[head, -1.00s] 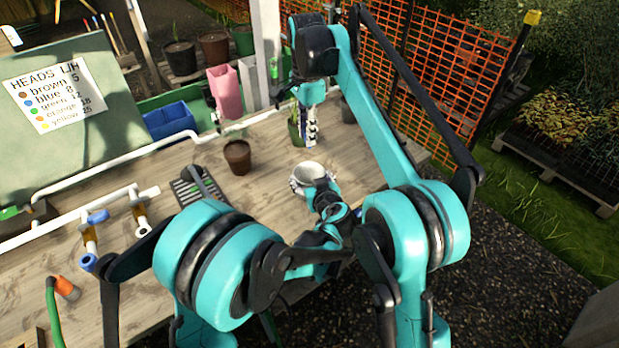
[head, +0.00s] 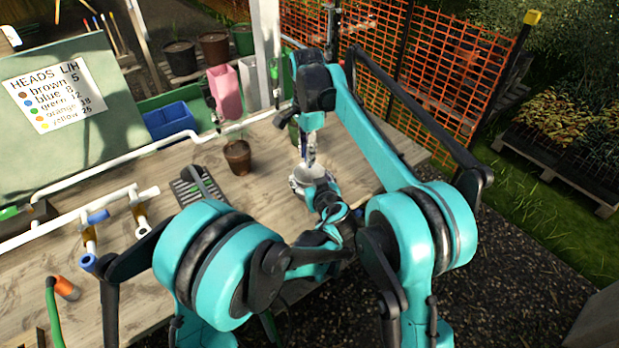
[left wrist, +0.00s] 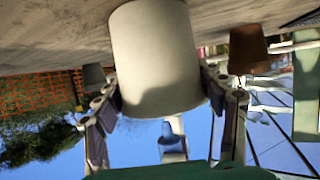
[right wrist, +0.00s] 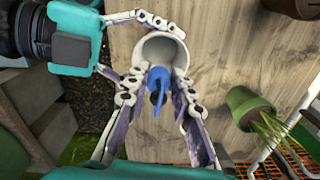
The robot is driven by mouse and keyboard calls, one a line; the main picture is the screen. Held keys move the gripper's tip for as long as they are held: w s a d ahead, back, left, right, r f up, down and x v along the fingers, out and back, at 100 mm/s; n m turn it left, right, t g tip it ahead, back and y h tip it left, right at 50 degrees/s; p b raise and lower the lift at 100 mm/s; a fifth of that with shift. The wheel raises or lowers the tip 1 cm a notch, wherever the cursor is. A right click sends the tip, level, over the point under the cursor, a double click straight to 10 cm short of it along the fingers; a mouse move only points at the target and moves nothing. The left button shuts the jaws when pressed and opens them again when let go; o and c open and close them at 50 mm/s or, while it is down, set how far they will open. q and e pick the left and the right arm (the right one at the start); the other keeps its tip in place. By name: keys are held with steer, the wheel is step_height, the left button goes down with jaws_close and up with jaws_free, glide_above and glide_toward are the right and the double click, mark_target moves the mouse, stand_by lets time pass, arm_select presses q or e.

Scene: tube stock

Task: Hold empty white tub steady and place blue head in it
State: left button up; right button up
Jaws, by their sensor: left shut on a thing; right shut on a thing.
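The white tub (head: 312,172) stands on the wooden bench near its front edge. My left gripper (left wrist: 165,108) is shut around the tub's sides; the tub also shows in the right wrist view (right wrist: 165,42). My right gripper (right wrist: 157,92) is shut on the blue head (right wrist: 158,80) and points down over the tub's mouth.
A brown pot (head: 237,157) stands left of the tub, and a green pot (right wrist: 248,105) with a plant stands behind it. A dark slotted plate (head: 190,187), white pipes (head: 110,160) and a blue crate (head: 168,121) lie farther left. Orange netting (head: 450,80) is behind the bench.

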steer(key=shift+f, duration=2.05)
steer(key=o, duration=0.9)
steer(key=shift+r, duration=0.15)
step_height(320, 180, up, 12)
steer(key=shift+f, duration=0.15)
arm_select(q)
steer(key=o, duration=1.2)
